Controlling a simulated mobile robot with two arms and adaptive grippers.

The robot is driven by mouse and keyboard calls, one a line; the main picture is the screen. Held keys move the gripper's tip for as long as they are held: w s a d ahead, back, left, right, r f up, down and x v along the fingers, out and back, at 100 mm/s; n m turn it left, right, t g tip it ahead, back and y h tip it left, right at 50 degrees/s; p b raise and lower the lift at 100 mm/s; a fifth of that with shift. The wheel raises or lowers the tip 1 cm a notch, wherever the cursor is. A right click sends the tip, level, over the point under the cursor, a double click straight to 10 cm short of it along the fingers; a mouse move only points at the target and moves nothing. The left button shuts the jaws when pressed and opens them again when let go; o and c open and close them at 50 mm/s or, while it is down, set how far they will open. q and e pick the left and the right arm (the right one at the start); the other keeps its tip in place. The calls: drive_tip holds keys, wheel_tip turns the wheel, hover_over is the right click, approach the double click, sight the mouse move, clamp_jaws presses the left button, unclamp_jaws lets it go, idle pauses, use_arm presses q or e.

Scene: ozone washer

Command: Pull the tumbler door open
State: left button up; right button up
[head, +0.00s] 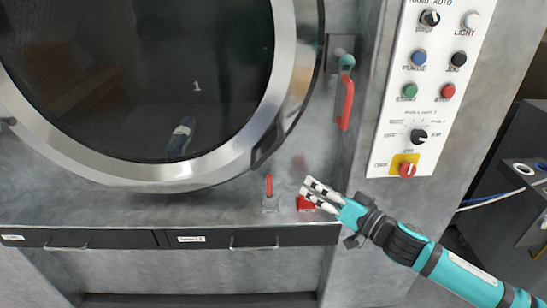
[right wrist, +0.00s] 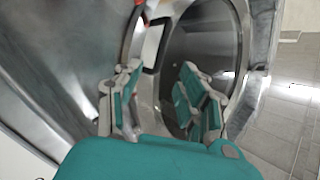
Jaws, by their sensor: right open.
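The tumbler door (head: 285,85) is a large round door with a silver rim and dark glass, filling the left of the head view. It looks shut against the grey machine front. A dark handle (head: 268,148) sits on its lower right rim. My right gripper (head: 312,193) is open and empty, below and right of this handle and apart from it. In the right wrist view the open fingers (right wrist: 162,70) point toward the machine, with the door rim (right wrist: 237,60) and dark glass beyond them. My left gripper is not in view.
A red lever (head: 345,100) is mounted right of the door. A small upright red lever (head: 269,187) and a red part (head: 305,203) are beside my right gripper. A white control panel (head: 425,100) with buttons stands at the right. Drawers (head: 80,240) run below the door.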

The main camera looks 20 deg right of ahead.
sight(266, 157)
drive_tip(key=p+x, duration=0.2)
drive_tip(key=x, duration=0.6)
drive_tip(key=p+x, duration=0.2)
drive_tip(key=x, duration=0.6)
drive_tip(key=shift+w+a+r, duration=0.15)
drive_tip(key=shift+w+a, duration=0.05)
drive_tip(key=shift+a, duration=0.2)
drive_tip(key=shift+w+a, duration=0.15)
drive_tip(key=shift+w, duration=0.25)
clamp_jaws()
